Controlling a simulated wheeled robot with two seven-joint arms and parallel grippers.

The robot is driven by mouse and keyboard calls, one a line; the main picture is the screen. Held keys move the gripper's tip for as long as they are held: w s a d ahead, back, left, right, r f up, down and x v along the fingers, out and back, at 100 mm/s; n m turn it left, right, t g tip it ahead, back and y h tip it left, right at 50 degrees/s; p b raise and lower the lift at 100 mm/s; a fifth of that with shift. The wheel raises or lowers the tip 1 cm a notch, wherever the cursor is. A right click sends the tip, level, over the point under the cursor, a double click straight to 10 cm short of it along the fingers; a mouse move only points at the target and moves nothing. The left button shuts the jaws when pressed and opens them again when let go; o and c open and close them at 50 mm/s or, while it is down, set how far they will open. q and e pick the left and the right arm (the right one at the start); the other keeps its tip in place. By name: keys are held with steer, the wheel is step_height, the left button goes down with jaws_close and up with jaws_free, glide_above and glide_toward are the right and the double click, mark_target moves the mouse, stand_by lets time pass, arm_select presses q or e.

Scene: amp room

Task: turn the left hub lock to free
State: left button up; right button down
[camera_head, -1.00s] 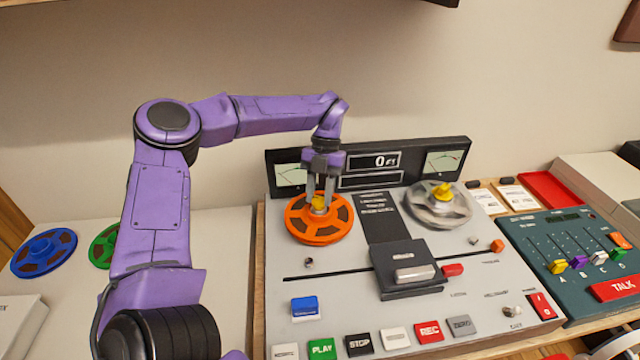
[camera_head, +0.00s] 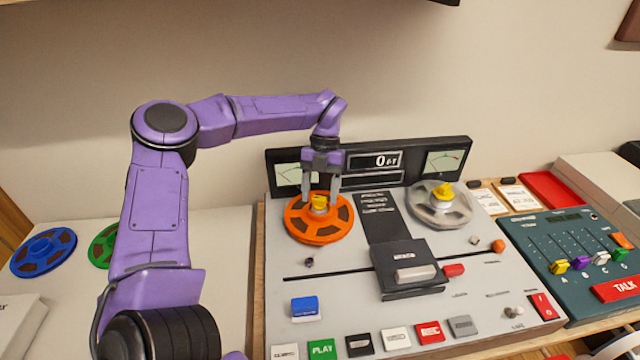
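The left hub lock is a small yellow knob (camera_head: 319,203) at the centre of the orange reel (camera_head: 318,233), on the left of the grey tape machine. My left gripper (camera_head: 320,199) reaches down over it from behind. Its two fingers stand apart on either side of the yellow knob, with gaps showing, so it is open and holds nothing. The right hub has a yellow lock (camera_head: 443,191) on a clear grey reel (camera_head: 440,212). My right gripper is not in view.
The tape machine (camera_head: 262,290) has a dark head block (camera_head: 405,260), an upright meter panel (camera_head: 368,165) and a front row of buttons. A blue reel (camera_head: 43,252) and a green reel (camera_head: 104,245) lie at the left. A teal mixer (camera_head: 535,245) stands at the right.

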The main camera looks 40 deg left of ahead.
arm_select(q)
steer(key=v, duration=1)
steer(key=shift+r+p, duration=0.2)
steer(key=shift+p, duration=0.1)
steer(key=shift+w, duration=0.1)
